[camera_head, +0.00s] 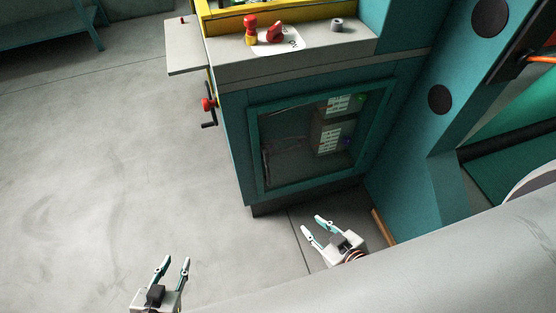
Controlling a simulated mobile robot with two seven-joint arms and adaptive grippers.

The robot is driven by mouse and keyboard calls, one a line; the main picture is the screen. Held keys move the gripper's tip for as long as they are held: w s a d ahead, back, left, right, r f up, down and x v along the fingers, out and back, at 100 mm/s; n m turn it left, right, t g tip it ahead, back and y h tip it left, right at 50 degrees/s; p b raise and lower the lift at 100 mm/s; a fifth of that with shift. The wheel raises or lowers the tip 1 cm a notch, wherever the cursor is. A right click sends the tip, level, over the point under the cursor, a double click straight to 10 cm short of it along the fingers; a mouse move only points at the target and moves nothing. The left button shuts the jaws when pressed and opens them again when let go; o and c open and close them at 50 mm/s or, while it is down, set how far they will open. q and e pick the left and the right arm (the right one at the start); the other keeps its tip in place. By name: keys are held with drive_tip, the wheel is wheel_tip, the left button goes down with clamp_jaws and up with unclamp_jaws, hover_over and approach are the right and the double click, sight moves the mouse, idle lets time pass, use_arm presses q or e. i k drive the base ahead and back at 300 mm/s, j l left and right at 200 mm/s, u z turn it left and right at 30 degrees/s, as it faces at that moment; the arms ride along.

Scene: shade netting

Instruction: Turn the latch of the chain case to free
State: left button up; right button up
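A teal machine cabinet (235,130) with a dark window panel (310,145) stands at the centre right. A red knob and black crank-like handle (208,104) stick out from its left side. On its grey top sit a red-and-yellow knob (251,30) and a red rotary handle (274,32) on a white plate. I cannot tell which part is the chain case latch. My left gripper (177,259) is open and empty over the floor at the lower left. My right gripper (311,222) is open and empty, low in front of the cabinet. Neither appears to touch anything.
A grey shelf (187,57) juts out from the cabinet's upper left. A sloped teal frame (405,130) with black discs rises at the right. A teal bench (45,25) stands at the far left. The grey floor (110,150) on the left is clear.

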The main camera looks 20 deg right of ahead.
sight(388, 82)
drive_tip(key=k+l, duration=0.25)
drive_tip(key=l, duration=0.2)
drive_tip(key=k+l+u, duration=0.1)
drive_tip(key=l, duration=0.35)
drive_tip(key=k+l, duration=0.1)
drive_tip(key=l, duration=0.2)
drive_tip(key=k+l, duration=0.25)
drive_tip(key=l, duration=0.3)
drive_tip(key=i+l, duration=0.15)
drive_tip(key=l, duration=0.1)
